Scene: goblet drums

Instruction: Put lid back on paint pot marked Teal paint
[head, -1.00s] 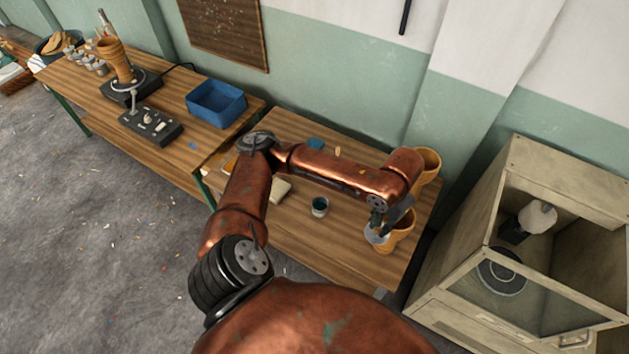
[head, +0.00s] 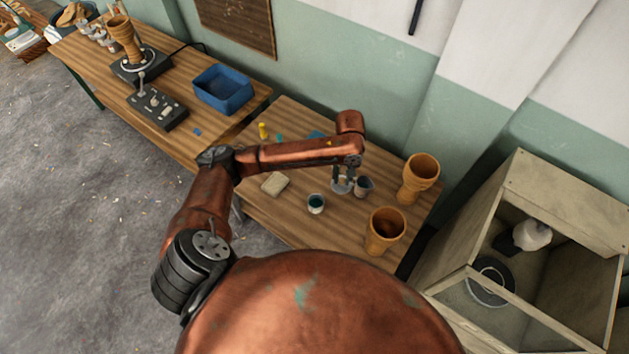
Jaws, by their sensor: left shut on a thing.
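The open paint pot with teal paint inside (head: 316,205) stands on the right-hand wooden table. No label on it can be read from here. My left gripper (head: 343,180) points down over the table and is shut on a small grey disc, the lid (head: 341,187). The lid is behind and to the right of the teal pot, apart from it. A second small grey pot (head: 363,186) stands just right of the lid. Whether lid and second pot touch, I cannot tell. My right gripper is out of view.
Two clay goblet drums (head: 386,231) and (head: 420,178) stand at the table's right end. A pale block (head: 275,184) lies left of the teal pot. A blue bin (head: 223,89) stands on the other table. An open-fronted cabinet (head: 455,260) is at right.

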